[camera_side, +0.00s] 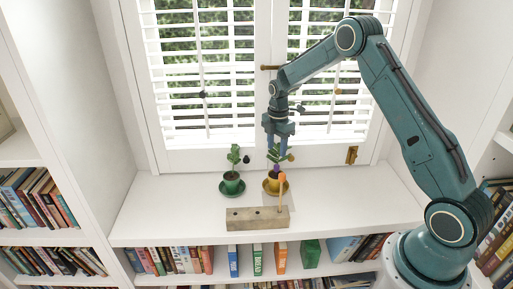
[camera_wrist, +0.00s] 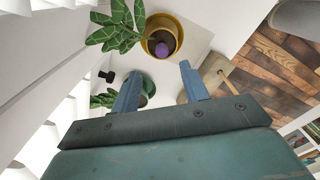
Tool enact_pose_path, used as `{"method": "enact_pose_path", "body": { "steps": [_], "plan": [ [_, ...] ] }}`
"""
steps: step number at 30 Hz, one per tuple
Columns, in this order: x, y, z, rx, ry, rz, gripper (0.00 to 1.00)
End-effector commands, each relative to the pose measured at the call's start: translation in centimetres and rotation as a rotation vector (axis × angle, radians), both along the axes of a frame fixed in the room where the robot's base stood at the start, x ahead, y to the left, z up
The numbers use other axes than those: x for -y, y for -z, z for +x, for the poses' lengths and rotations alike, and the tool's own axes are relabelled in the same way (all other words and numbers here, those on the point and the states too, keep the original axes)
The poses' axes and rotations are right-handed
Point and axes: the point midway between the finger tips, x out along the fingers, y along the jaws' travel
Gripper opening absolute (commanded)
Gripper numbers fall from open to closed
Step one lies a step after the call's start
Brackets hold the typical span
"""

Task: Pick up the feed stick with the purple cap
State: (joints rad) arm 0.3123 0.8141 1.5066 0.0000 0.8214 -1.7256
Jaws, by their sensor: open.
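The purple cap (camera_wrist: 162,48) of the feed stick shows from above inside the yellow pot (camera_wrist: 178,22) in the wrist view. In the side view the cap (camera_side: 277,169) is a small purple spot at the yellow pot (camera_side: 271,188), below my gripper; the stick's shaft is hidden. My gripper (camera_side: 279,150) points down above the yellow pot, close to its plant. In the wrist view my gripper (camera_wrist: 158,80) has its blue fingers spread apart with nothing held, and the purple cap lies beyond the fingertips.
A green pot (camera_side: 231,186) with a plant stands left of the yellow one. In front is a wooden block (camera_side: 245,219) with holes and an upright orange-topped stick (camera_side: 282,188). Shutters (camera_side: 190,100) close off the back. The white shelf (camera_side: 150,205) is clear at left and right.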

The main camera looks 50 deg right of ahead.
Motion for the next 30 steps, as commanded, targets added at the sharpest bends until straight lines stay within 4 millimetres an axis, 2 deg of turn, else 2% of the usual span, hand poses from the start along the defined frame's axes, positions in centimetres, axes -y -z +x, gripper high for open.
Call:
{"method": "enact_pose_path", "body": {
  "steps": [1,6,10,20,30],
  "plan": [
    [0.0,0.9,-0.1,-0.003,0.0,0.0,0.45],
    [0.0,3.0,0.0,-0.002,0.0,0.0,0.45],
    [0.0,3.7,0.0,0.0,0.0,0.0,0.45],
    [0.0,4.3,-0.1,-0.001,0.0,0.0,0.45],
    [-0.1,7.9,-0.4,-0.003,0.0,0.0,0.45]
  ]
}}
